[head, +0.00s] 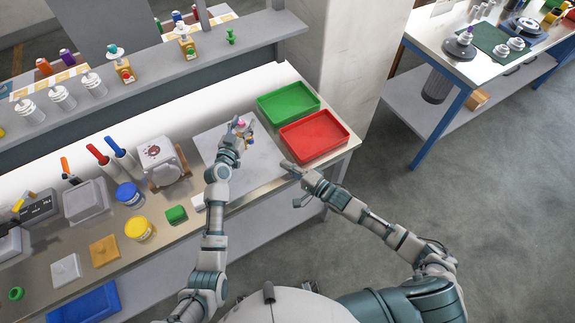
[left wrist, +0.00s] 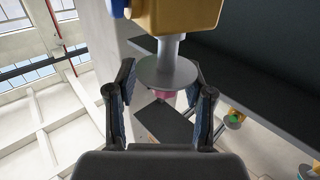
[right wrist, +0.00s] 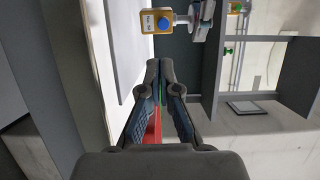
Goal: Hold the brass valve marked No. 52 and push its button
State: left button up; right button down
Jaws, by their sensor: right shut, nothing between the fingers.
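The brass valve (head: 250,139) is held above the white board at the bench's right end. In the right wrist view the valve (right wrist: 154,15) shows a yellow body, a white label (right wrist: 147,22) too small to read surely, and a blue button (right wrist: 164,23). My left gripper (head: 238,130) has its fingers on both sides of the valve's grey disc; in the left wrist view the disc (left wrist: 167,72) sits between the fingertips (left wrist: 163,75). A pink part (left wrist: 166,94) shows below the disc. My right gripper (head: 287,165) is shut and empty, right of the valve and apart from it.
A green tray (head: 262,100) and a red tray (head: 285,148) lie behind and right of the valve. Other valves (head: 122,70) stand on the shelf. A pillar (head: 345,60) rises behind the trays. Jars and boxes fill the bench's left part.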

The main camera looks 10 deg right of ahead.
pick_arm(q)
jog(key=shift+s+r, duration=0.1)
jog(key=shift+r, duration=0.15)
jog(key=v, duration=1.1)
jog(key=shift+s+a+f, duration=0.2)
jog(key=shift+s+f, duration=0.05)
jog(key=shift+s, duration=0.05)
jog(key=shift+s+f, duration=0.1)
pick_arm(e)
jog(key=shift+s, duration=0.1)
